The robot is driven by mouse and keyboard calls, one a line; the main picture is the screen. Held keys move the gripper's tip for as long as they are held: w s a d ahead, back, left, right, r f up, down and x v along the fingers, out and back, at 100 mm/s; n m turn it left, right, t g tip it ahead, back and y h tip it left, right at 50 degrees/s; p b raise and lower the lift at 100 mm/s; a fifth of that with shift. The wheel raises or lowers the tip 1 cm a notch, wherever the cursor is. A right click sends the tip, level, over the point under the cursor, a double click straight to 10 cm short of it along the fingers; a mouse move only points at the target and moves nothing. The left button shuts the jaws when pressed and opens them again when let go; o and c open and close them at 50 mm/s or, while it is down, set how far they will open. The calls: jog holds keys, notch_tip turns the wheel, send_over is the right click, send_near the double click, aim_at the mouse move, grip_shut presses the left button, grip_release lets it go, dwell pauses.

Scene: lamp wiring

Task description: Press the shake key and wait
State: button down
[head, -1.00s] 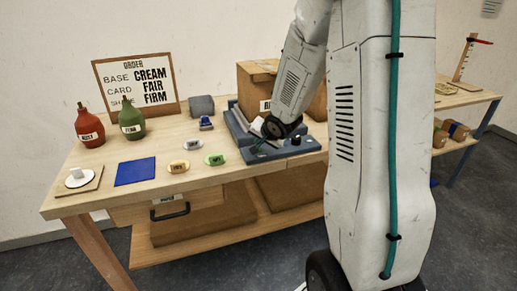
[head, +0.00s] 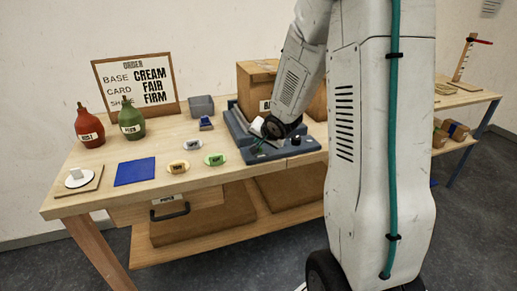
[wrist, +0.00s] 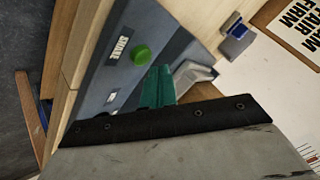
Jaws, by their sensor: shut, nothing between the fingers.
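The blue-grey machine (head: 246,134) stands on the wooden bench, partly hidden behind my arm in the head view. In the wrist view its panel (wrist: 97,75) carries a label reading SHAKE (wrist: 118,48). A round green key (wrist: 141,55) sits beside that label. My gripper (wrist: 158,72) is shut and empty, its green fingertips close to the green key, over the panel. I cannot tell whether they touch it. In the head view my gripper (head: 257,148) is low over the machine's front left part, small and mostly dark.
The order board (head: 136,83) reads base cream, card fair, shake firm.

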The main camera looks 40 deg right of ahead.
jog(key=shift+f, duration=0.15)
jog(key=shift+f, duration=0.3)
dwell(0.3)
